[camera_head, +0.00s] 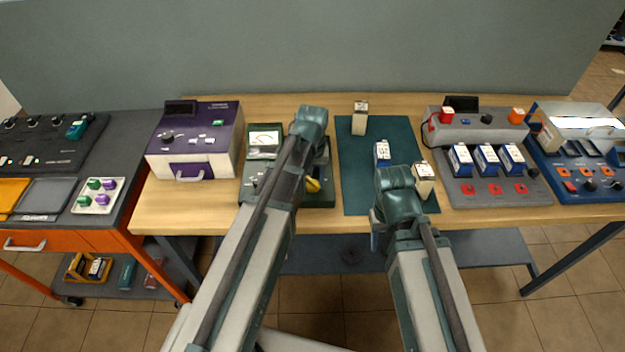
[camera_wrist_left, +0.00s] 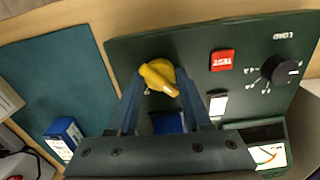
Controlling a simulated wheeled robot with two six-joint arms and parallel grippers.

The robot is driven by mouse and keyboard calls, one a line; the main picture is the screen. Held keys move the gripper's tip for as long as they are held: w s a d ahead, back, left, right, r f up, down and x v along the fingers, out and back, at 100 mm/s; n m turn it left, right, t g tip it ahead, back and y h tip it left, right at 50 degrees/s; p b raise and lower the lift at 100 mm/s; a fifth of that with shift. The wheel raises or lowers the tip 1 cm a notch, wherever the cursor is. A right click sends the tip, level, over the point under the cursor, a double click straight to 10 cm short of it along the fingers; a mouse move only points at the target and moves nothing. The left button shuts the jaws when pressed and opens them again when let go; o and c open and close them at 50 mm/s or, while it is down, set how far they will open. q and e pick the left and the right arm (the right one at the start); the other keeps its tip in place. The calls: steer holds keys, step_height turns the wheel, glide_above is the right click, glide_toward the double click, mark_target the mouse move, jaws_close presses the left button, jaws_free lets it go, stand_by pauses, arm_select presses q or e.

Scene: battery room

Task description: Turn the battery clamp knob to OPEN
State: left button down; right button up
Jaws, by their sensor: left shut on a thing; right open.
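The yellow clamp knob (camera_wrist_left: 158,78) is on the dark green tester panel (camera_wrist_left: 125,55). In the left wrist view its ridge slants from upper left to lower right. My left gripper (camera_wrist_left: 160,76) is shut on the knob, with a blue-grey finger at each side. In the head view my left arm hides most of that gripper; part of the yellow knob (camera_head: 313,185) shows beside it. A blue battery (camera_wrist_left: 169,122) sits in the tester, below the knob in the wrist view. The knob's markings are mostly hidden. My right gripper (camera_head: 377,238) is mostly behind its arm, open, near the table's front edge.
The tester has a red TEST button (camera_wrist_left: 222,60), a black load dial (camera_wrist_left: 280,70) and a meter (camera_head: 264,139). Batteries (camera_head: 382,153) stand on the green mat (camera_head: 352,180) to the right. A purple unit (camera_head: 196,135) stands left, a grey charger (camera_head: 480,131) right.

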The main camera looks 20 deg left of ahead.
mark_target(313, 181)
arm_select(q)
steer(key=shift+n, duration=0.5)
steer(key=shift+c, duration=1.7)
jaws_free()
steer(key=shift+r, duration=0.1)
step_height(313, 181, up, 14)
steer(key=p, duration=1.3)
steer(key=shift+f+p, duration=0.2)
steer(key=shift+p, duration=0.2)
